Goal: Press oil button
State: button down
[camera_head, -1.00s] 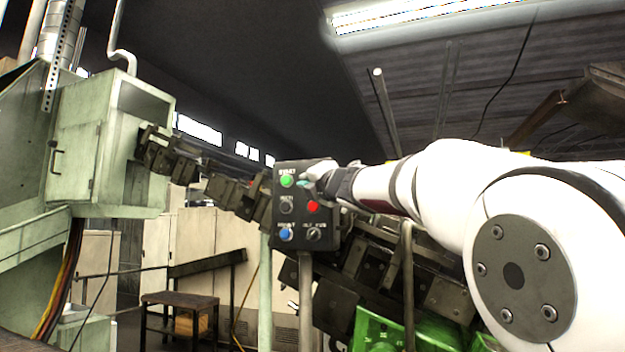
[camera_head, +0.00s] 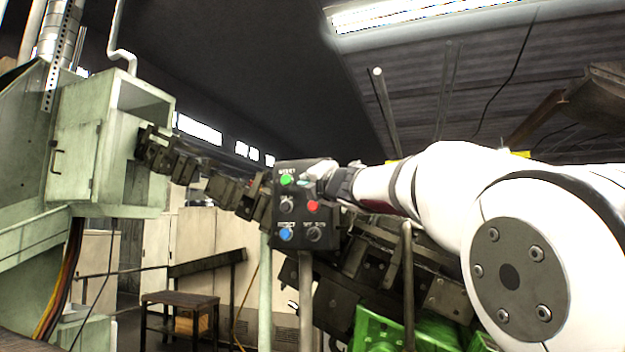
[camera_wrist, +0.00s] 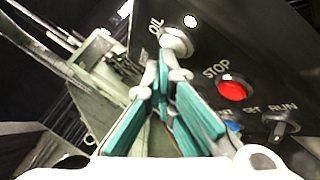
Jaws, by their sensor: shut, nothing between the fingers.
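The control panel (camera_head: 277,217) is a dark box on a post, at the centre of the head view. The oil button (camera_wrist: 178,41) is a pale round button beside the OIL label in the wrist view. In the head view my gripper hides it. My gripper (camera_head: 306,183) is at the panel's upper right, between the green start button (camera_head: 287,180) and the right edge. In the wrist view my gripper (camera_wrist: 165,75) has teal-padded fingers, shut and empty, with the tips just below the oil button. I cannot tell whether they touch it.
A red stop button (camera_wrist: 232,90) is right of my fingers in the wrist view, with a run knob (camera_wrist: 281,124) below. A blue button (camera_head: 286,234) sits low on the panel. A pale green machine (camera_head: 85,160) stands left; a green crate (camera_head: 375,328) stands below my arm.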

jog(key=shift+s+a, duration=0.2)
jog(key=shift+s, duration=0.45)
jog(key=shift+s+a+b, duration=0.3)
jog(key=shift+s+b, duration=0.3)
jog(key=shift+s, duration=0.2)
jog(key=shift+s+a+b, duration=0.25)
jog(key=shift+s+b, duration=0.4)
jog(key=shift+s, duration=0.15)
jog(key=shift+s+a+b, duration=0.3)
jog(key=shift+s+b, duration=0.3)
jog(key=shift+s, duration=0.2)
